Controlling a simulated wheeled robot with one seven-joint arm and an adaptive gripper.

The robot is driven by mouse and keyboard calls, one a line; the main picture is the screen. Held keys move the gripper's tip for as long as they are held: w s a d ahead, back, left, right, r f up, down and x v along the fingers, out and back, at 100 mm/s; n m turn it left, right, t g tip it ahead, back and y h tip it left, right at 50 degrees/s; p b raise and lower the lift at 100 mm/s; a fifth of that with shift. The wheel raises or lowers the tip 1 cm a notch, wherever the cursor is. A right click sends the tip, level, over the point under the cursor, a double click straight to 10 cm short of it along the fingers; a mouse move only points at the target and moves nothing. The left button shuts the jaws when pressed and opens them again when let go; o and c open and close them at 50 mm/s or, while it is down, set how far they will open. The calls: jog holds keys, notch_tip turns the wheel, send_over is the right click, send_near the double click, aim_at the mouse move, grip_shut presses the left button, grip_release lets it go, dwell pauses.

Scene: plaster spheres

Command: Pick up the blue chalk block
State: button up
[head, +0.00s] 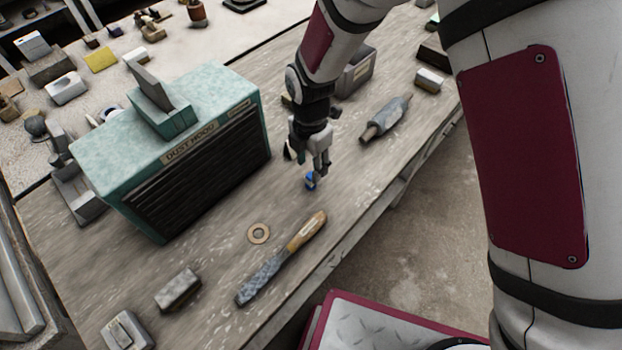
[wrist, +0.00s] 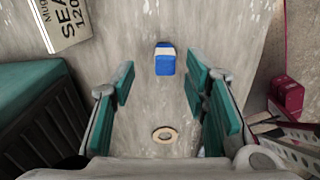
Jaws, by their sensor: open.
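The blue chalk block (wrist: 165,64) lies on the worn wooden bench and has a white band at one end. In the wrist view it is ahead of my open fingers, near the midline between them. My gripper (wrist: 162,95) is open and empty, with teal pads on both sides. In the head view the block (head: 311,180) shows as a small blue patch just under the fingertips of my gripper (head: 318,170). The fingers partly hide it there. I cannot tell the exact height of the fingertips above it.
A teal dust hood box (head: 168,150) stands left of my gripper. A flat ring (head: 258,233) and a wooden-handled rasp (head: 282,258) lie in front. A grey roller-like tool (head: 385,120) and a grey box (head: 356,72) are behind. The bench edge drops off at right.

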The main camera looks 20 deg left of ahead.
jog(key=f, duration=0.1)
jog(key=f+p, duration=0.1)
jog(key=f, duration=0.2)
jog(key=shift+s+d+f+p, duration=0.15)
jog(key=shift+s+p, duration=0.15)
jog(key=shift+s, duration=0.1)
jog(key=shift+w+f, duration=0.1)
jog(key=shift+f, duration=0.45)
grip_shut()
